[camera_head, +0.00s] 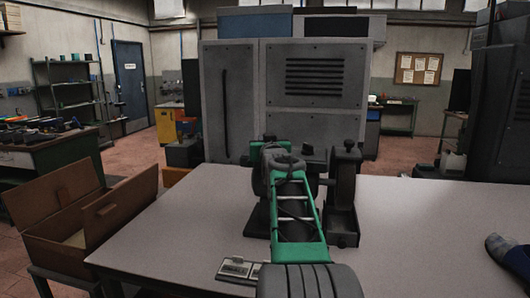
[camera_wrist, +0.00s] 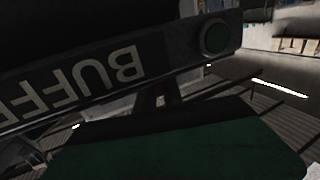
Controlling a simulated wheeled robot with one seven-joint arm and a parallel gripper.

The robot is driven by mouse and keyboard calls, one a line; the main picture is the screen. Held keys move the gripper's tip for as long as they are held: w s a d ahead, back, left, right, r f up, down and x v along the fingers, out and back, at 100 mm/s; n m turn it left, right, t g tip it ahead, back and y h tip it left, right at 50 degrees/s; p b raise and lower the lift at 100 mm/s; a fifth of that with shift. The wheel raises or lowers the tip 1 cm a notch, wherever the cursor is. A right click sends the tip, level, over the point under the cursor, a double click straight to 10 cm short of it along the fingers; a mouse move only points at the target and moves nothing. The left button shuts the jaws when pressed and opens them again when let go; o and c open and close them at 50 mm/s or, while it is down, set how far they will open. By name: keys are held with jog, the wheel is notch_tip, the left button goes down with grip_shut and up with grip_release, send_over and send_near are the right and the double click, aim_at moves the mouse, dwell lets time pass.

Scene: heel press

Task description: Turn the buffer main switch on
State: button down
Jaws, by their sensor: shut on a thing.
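A dark plate (camera_wrist: 100,78) with upside-down letters starting "BUFF" crosses the wrist view at a slant, close to the camera. My gripper (camera_wrist: 160,100) shows as dark fingers by the plate's lower edge, shut on what appears to be the buffer main switch. The switch and the contact are hidden in shadow, and its position cannot be read. In the head view my green arm covers the gripper. A dark machine with wheels (camera_head: 345,195) stands just right of my arm.
The grey table (camera_head: 420,230) is mostly clear at the right. Small labelled plates (camera_head: 238,269) lie at its front edge. An open brown box (camera_head: 80,215) stands at the left. A tall grey cabinet (camera_head: 232,100) is behind the table. A dark shoe-like thing (camera_head: 508,255) is at the right edge.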

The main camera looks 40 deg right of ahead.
jog(key=m+g+h, duration=0.2)
jog(key=h, duration=0.1)
jog(key=shift+w+a+m+b, duration=0.15)
jog(key=shift+m+b, duration=0.15)
jog(key=shift+b, duration=0.1)
jog(key=shift+m+g+h, duration=0.6)
jog(key=shift+g+h, duration=0.1)
jog(key=shift+g, duration=0.3)
jog(key=c, duration=1.5)
grip_release()
jog(key=shift+o, duration=0.2)
jog(key=b+v, duration=0.2)
jog(key=v, duration=0.5)
jog(key=shift+s+a, duration=0.2)
jog(key=shift+s, duration=0.2)
